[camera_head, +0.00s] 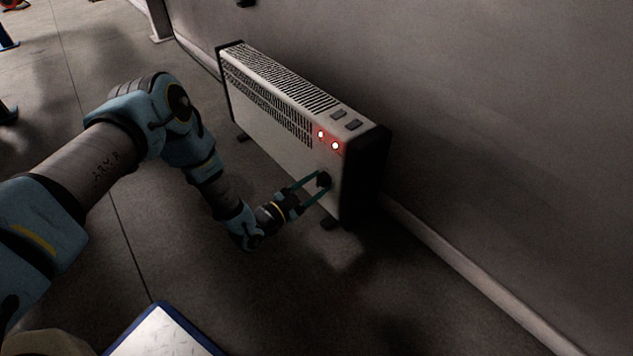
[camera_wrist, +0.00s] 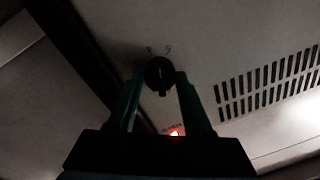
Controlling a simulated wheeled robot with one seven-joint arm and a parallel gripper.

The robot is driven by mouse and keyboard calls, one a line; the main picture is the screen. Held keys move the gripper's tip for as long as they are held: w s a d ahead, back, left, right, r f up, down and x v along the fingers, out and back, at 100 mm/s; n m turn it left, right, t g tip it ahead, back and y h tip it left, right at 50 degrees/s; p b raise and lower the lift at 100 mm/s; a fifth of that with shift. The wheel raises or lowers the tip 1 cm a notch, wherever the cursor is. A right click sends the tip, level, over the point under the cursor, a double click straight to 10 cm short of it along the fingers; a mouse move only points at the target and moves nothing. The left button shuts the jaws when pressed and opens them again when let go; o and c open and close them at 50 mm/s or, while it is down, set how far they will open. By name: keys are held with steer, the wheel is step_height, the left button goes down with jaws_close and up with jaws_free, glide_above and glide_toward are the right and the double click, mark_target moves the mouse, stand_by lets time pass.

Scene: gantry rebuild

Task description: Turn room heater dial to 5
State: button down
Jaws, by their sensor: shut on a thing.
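The room heater (camera_head: 270,124) is a white panel with black end caps, standing on the floor along the wall. Its dark round dial (camera_head: 323,180) is low on the front face near the right end. My gripper (camera_head: 318,184) reaches it from the front left and is shut on the dial. In the wrist view the dial (camera_wrist: 160,75) sits between the tips of my gripper (camera_wrist: 159,80).
Two red lights (camera_head: 328,140) glow on the heater above the dial, and two dark switches (camera_head: 346,120) are on its top. The grey wall (camera_head: 480,110) is close behind the heater. The floor (camera_head: 400,290) in front and to the right is clear.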

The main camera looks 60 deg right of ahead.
steer(key=m+p, duration=0.1)
steer(key=m, duration=0.4)
steer(key=shift+p, duration=0.3)
steer(key=shift+f+m, duration=0.1)
steer(key=shift+m, duration=0.3)
steer(key=shift+c, duration=1.6)
jaws_free()
steer(key=p+v, duration=0.3)
steer(key=v, duration=0.7)
steer(key=shift+w+a, duration=0.25)
steer(key=shift+a, duration=0.1)
steer(key=shift+f, duration=0.15)
